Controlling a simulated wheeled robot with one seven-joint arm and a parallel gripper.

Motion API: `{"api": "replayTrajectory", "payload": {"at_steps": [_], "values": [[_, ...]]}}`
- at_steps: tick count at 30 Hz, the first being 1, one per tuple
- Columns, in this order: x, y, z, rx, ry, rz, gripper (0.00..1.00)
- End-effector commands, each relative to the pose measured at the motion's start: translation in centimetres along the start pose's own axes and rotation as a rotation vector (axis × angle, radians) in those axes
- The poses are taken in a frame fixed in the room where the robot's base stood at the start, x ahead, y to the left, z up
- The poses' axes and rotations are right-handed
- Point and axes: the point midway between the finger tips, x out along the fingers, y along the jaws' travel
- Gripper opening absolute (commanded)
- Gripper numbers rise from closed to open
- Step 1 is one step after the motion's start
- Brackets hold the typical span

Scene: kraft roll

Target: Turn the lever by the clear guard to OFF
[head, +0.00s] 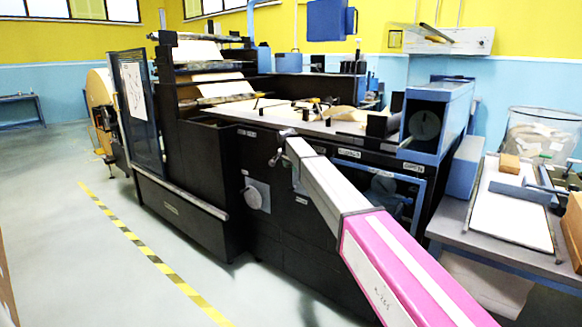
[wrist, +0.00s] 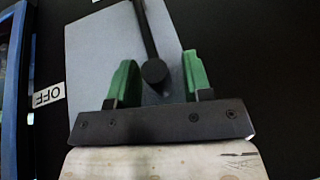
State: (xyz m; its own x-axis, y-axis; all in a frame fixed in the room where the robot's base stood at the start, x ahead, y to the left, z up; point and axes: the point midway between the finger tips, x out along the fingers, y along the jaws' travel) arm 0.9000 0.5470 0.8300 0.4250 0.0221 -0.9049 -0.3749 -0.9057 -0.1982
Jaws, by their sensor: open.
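The lever (wrist: 147,35) is a dark rod with a round dark end or hub on a grey plate (wrist: 92,65) in the wrist view. My gripper (wrist: 159,64) is open, with one green finger on each side of the round part; contact is not clear. An OFF label (wrist: 48,94) appears upside down at the left of the plate. The blue frame (wrist: 17,90) of the guard runs along the left edge there. In the head view, the clear guard (head: 385,183) is on the machine's front, right of my arm. My arm hides most of this lever and my fingers.
The black machine (head: 290,225) fills the middle. Another lever on a grey plate (head: 256,194) is left of my arm. A grey bench (head: 480,235) with trays and boxes stands at the right.

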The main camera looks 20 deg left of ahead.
Motion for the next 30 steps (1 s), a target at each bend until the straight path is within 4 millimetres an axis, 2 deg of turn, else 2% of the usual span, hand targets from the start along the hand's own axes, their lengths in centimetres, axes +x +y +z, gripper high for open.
{"api": "replayTrajectory", "payload": {"at_steps": [5,6,10,20,30], "values": [[0.0,0.0,0.0,0.000,0.000,0.000,0.45],[0.0,0.0,0.0,0.000,0.000,0.000,0.42],[0.0,0.0,0.0,0.000,0.000,0.000,0.00],[-0.1,0.5,0.1,0.011,-0.001,-0.022,0.00],[-0.3,3.4,0.1,0.086,-0.002,-0.199,0.00]]}}
